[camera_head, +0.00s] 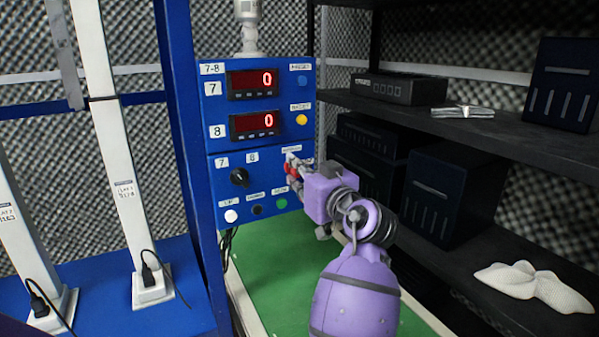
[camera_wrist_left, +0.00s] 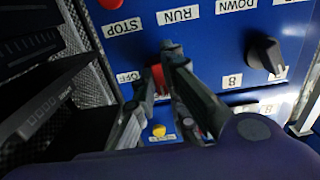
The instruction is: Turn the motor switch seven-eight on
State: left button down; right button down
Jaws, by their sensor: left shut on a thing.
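The blue control panel (camera_head: 262,190) has a red switch (camera_head: 292,169) on its lower right part, partly hidden behind my left gripper (camera_head: 293,166). In the left wrist view the panel appears upside down and the red switch (camera_wrist_left: 158,76) sits between the two fingers of my left gripper (camera_wrist_left: 160,68), near an "OFF" label. My left gripper is shut on the red switch. The switch's exact turn is hidden by the fingers. My right gripper is not in view.
Left on the panel is a black knob (camera_head: 239,178) under the 7 and 8 labels. White (camera_head: 231,216), black and green (camera_head: 282,203) buttons sit below. Two displays (camera_head: 252,83) read 0. A dark shelf (camera_head: 450,130) with black boxes stands close on the right.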

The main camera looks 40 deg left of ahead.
pick_arm(q)
jog(key=c, duration=1.8)
grip_release()
jog(key=shift+d, duration=0.1)
jog(key=v, duration=1.1)
jog(key=shift+s+d, duration=0.2)
jog(key=shift+d, duration=0.15)
jog(key=shift+f, duration=0.1)
